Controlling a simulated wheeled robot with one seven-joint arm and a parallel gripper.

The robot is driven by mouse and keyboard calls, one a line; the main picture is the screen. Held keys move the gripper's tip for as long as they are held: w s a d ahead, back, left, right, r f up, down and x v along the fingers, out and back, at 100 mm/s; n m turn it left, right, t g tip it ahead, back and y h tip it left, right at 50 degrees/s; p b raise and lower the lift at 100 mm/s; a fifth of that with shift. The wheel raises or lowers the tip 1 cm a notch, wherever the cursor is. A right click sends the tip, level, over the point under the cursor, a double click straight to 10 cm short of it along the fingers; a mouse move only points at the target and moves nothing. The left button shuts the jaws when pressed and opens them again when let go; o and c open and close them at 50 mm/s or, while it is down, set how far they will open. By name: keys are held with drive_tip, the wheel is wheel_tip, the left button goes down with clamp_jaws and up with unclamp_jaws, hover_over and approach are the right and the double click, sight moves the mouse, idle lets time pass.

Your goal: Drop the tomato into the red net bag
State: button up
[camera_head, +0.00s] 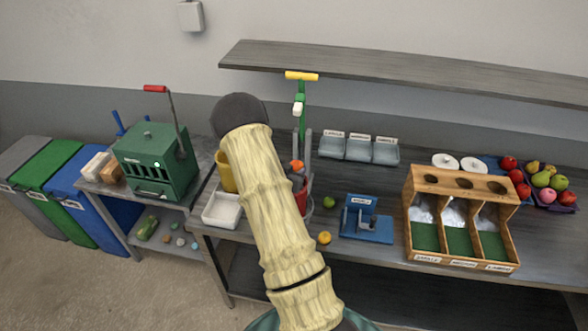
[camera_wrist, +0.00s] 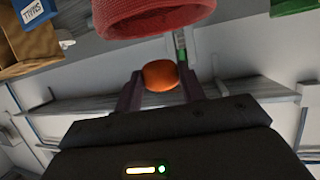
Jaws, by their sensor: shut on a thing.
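The tomato (camera_wrist: 160,75), a round orange-red thing, is held between the two fingers of my gripper (camera_wrist: 160,82) in the wrist view. The red net bag (camera_wrist: 150,16) shows at the top of that view, close to the tomato but apart from it in the picture. In the head view, my arm hides most of the gripper. An orange-red patch there, likely the tomato (camera_head: 297,165), shows just above the partly hidden red bag (camera_head: 301,197). I cannot tell whether the tomato is over the bag's mouth.
A green stand with a yellow handle (camera_head: 301,76) rises behind the bag. A green fruit (camera_head: 328,202), an orange fruit (camera_head: 324,238) and a blue device (camera_head: 366,228) are to the right. A wooden sorting box (camera_head: 464,183) stands farther right. A shelf (camera_head: 400,72) overhangs the back.

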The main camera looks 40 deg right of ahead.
drive_tip(key=o, duration=1)
drive_tip(key=shift+o, duration=0.2)
drive_tip(key=shift+a, duration=0.1)
drive_tip(key=b+v, duration=0.6)
drive_tip(key=v, duration=1.1)
drive_tip(key=shift+a, duration=0.15)
